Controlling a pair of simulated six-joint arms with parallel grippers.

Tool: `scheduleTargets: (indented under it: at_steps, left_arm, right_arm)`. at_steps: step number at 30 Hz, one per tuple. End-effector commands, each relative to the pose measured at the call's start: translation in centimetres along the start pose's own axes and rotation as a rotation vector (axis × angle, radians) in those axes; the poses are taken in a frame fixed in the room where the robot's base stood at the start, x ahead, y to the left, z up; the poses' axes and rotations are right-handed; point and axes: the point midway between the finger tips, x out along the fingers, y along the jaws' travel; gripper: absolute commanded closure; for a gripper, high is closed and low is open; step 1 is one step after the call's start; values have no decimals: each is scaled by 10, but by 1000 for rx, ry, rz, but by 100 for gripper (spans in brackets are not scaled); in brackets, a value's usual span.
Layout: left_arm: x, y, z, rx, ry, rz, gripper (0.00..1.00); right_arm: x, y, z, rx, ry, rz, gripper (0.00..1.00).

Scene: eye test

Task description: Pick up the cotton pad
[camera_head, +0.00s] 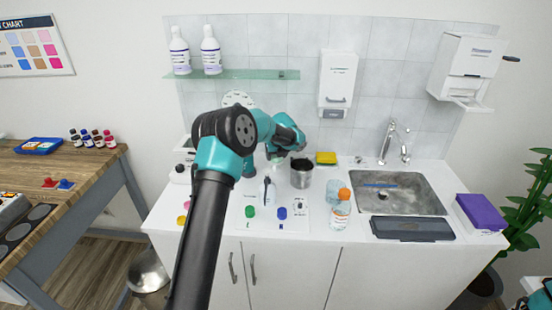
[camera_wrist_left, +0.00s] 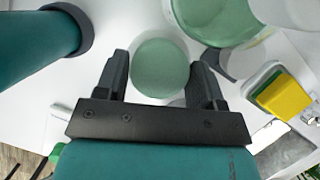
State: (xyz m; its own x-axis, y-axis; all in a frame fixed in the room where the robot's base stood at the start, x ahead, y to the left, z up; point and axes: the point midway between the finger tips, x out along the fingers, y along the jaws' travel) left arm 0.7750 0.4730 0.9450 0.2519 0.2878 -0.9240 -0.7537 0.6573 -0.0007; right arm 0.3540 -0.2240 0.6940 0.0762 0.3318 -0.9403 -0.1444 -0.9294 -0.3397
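A round, flat-looking pale green disc (camera_wrist_left: 160,68) shows between my left fingers in the left wrist view. It may be the cotton pad, but I cannot tell for sure. In the head view, the spot under the gripper is small and partly hidden by my arm, so I cannot make out a pad there. My left gripper (camera_wrist_left: 160,75) is open, with one finger on each side of the disc; contact is not clear. In the head view the left gripper (camera_head: 284,152) is over the counter, just left of a metal cup (camera_head: 301,174).
A yellow sponge (camera_head: 326,157) lies behind the cup and also shows in the wrist view (camera_wrist_left: 284,97). A glass shelf (camera_head: 230,75) with two bottles is above.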

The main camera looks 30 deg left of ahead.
Motion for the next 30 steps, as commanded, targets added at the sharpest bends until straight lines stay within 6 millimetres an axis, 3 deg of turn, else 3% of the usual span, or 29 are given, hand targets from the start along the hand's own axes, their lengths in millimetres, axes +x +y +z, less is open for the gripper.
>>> scheduleTargets:
  at_steps: [8, 17, 23, 30]
  left_arm:
    - [0, 0, 0, 0, 0, 0, 65]
    - [-1, 0, 1, 0, 0, 0, 65]
    - [-14, 0, 6, -2, -2, 0, 65]
    - [-20, 10, -16, 2, 1, 2, 65]
  right_arm:
    - [0, 0, 0, 0, 0, 0, 100]
    - [0, 0, 0, 0, 0, 0, 100]
    - [0, 0, 0, 0, 0, 0, 100]
    - [0, 0, 0, 0, 0, 0, 100]
